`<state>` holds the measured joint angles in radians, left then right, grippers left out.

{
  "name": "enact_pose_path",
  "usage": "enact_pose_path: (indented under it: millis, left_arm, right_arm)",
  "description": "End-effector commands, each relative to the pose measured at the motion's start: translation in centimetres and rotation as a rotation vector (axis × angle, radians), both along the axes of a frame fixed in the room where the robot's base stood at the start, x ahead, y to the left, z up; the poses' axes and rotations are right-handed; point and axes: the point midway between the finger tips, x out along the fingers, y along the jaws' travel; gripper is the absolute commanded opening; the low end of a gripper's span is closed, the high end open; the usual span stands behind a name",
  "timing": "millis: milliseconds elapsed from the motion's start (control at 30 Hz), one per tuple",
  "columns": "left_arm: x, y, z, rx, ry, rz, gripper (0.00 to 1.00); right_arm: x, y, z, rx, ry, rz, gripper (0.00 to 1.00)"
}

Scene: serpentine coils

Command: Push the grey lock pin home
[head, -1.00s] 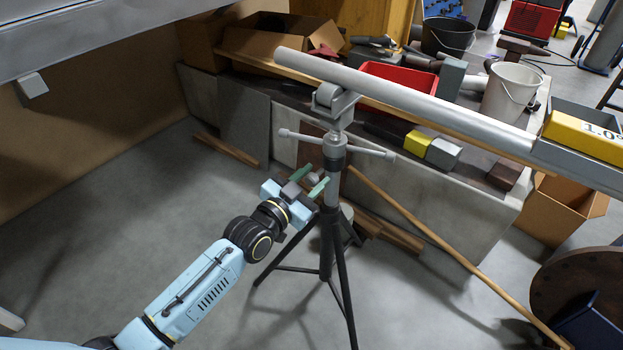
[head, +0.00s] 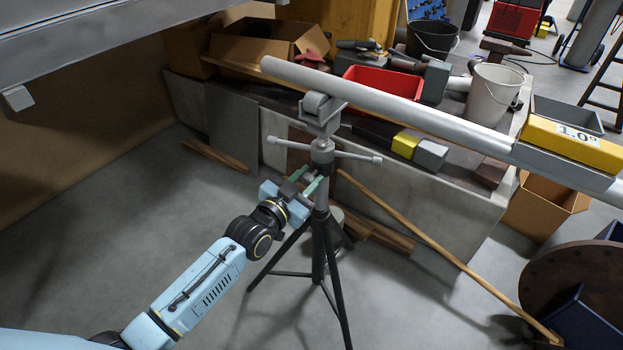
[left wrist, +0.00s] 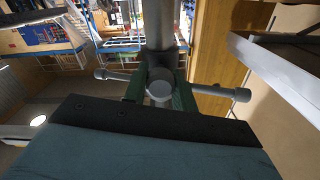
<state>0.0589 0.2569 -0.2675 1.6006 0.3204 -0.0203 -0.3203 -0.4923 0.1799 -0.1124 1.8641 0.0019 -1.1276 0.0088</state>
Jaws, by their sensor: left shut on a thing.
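My left gripper (head: 309,184) is at the neck of a black tripod stand (head: 320,245), just below its grey cross handles (head: 352,157). In the left wrist view, its two green fingers (left wrist: 160,92) sit either side of a round grey end, which I take for the lock pin (left wrist: 160,85), and are shut on it. The pin is in front of the stand's grey column (left wrist: 158,25), and its length is hidden behind its round face. In the head view the pin cannot be made out at the fingers. My right gripper is not in view.
A long grey tube (head: 400,103) rests on the stand's top roller and runs right to a yellow-fronted box (head: 565,143) marked 1.0°. A low wall with a cluttered bench stands behind. A wooden pole (head: 440,248) leans right of the stand.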

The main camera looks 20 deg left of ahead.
Motion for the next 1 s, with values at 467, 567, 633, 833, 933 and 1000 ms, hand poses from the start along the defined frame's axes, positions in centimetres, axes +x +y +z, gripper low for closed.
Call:
enact_pose_path:
  millis: [467, 567, 633, 833, 933, 1000]
  left_arm:
    - [0.2, -0.1, 0.2, -0.002, -0.003, -0.001, 0.49]
    - [0.1, -0.1, 0.1, -0.001, -0.002, -0.001, 0.49]
    - [-0.2, 0.0, 0.1, -0.001, 0.0, -0.001, 0.49]
    - [-2.6, 0.7, 0.2, -0.001, 0.003, 0.0, 0.49]
    - [-4.7, 1.2, 0.2, 0.0, 0.003, -0.001, 0.49]
    - [-6.2, 1.6, 0.3, -0.001, 0.002, -0.002, 0.49]
  right_arm:
    - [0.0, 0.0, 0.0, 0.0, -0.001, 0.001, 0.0]
    - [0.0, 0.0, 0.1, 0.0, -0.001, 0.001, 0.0]
    - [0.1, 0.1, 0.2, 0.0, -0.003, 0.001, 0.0]
    - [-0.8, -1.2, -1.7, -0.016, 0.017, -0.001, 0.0]
    - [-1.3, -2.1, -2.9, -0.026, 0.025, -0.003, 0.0]
    - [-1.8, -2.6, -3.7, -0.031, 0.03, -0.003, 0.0]
